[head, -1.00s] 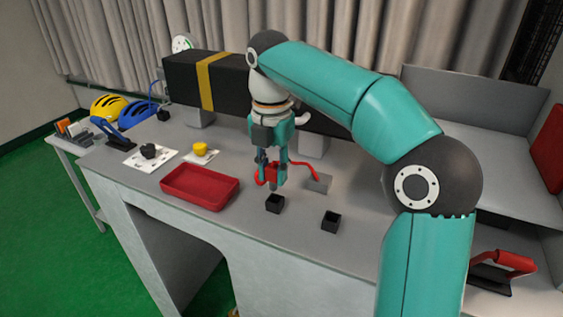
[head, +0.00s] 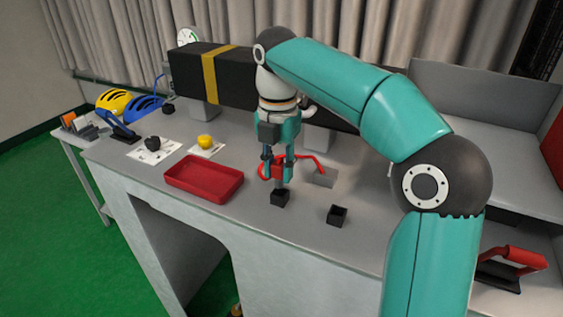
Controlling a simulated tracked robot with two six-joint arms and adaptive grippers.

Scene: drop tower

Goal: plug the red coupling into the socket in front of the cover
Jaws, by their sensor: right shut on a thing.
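The red coupling (head: 278,170) is between the fingers of my right gripper (head: 279,175), which is shut on it. A red cord runs from it to a grey block (head: 323,178) on the bench. The coupling's grey lower end points down at a small black square socket (head: 280,198). It looks right at the socket's opening; how far in it sits I cannot tell. A second black socket (head: 337,216) stands to the right, empty. A long black box with a yellow band (head: 218,72) lies behind; I cannot tell if it is the cover. My left gripper is not in view.
A red tray (head: 204,180) lies left of the sockets. Behind it are a yellow item (head: 205,141) and a black item (head: 152,143) on white cards. Helmets (head: 113,102) stand at the far left. The bench front near the sockets is clear.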

